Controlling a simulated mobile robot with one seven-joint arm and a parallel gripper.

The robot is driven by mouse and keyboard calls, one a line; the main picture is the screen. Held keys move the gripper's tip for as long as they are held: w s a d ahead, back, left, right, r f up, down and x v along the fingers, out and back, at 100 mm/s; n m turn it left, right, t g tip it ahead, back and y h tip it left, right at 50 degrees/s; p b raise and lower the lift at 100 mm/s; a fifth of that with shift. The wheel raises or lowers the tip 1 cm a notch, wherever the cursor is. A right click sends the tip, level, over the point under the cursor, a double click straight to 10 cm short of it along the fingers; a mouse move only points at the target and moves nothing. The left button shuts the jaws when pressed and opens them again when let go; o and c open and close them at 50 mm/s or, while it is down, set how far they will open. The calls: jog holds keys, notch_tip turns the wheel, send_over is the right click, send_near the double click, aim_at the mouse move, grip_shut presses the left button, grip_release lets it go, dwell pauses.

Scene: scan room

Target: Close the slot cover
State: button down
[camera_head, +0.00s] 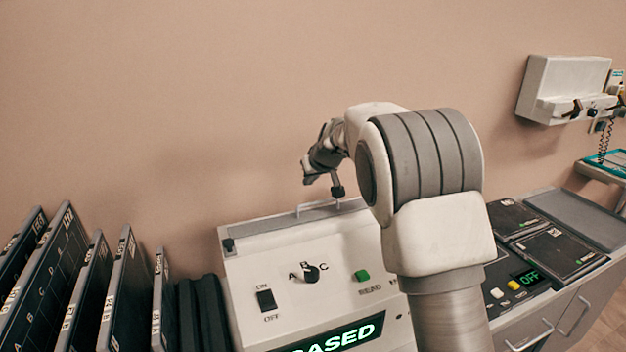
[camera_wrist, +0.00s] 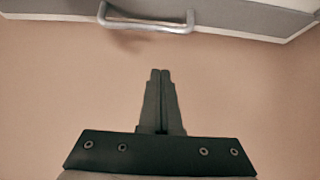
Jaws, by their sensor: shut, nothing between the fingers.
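The slot cover (camera_head: 275,222) appears as a grey strip along the top of the white machine (camera_head: 245,270), with a metal bar handle (camera_head: 318,205) on it. How far the cover stands open is hard to tell. In the wrist view the handle (camera_wrist: 145,24) shows at the top, on the edge of a grey and white panel (camera_wrist: 235,16). My gripper (camera_wrist: 160,72) is shut and empty, its fingertips pointing towards the handle and apart from it in the picture. In the head view my arm hides the machine's right part, and the gripper is small and dark near the handle.
The machine's front has an on/off switch (camera_head: 266,300), an A-B-C knob (camera_head: 312,273), a green READ button (camera_head: 362,275) and a lit display (camera_head: 335,338). Dark cassettes (camera_head: 128,290) stand at left. The wall is behind.

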jog(key=x, duration=0.6)
jog(key=shift+f, duration=0.1)
jog(key=shift+s+d+f, duration=0.1)
jog(key=shift+f, duration=0.1)
jog(key=shift+s+d+f+b, duration=0.2)
jog(key=shift+s+d, duration=0.15)
jog(key=shift+s, duration=0.45)
jog(key=shift+s+d+f+b, duration=0.15)
jog(key=shift+s+d, duration=0.15)
jog(key=shift+s, duration=0.5)
jog(key=shift+r, duration=0.1)
jog(key=s+d+b, duration=0.3)
jog(key=s+b, duration=0.2)
jog(key=s, duration=0.2)
jog(key=shift+b, duration=0.4)
jog(key=shift+s, duration=0.15)
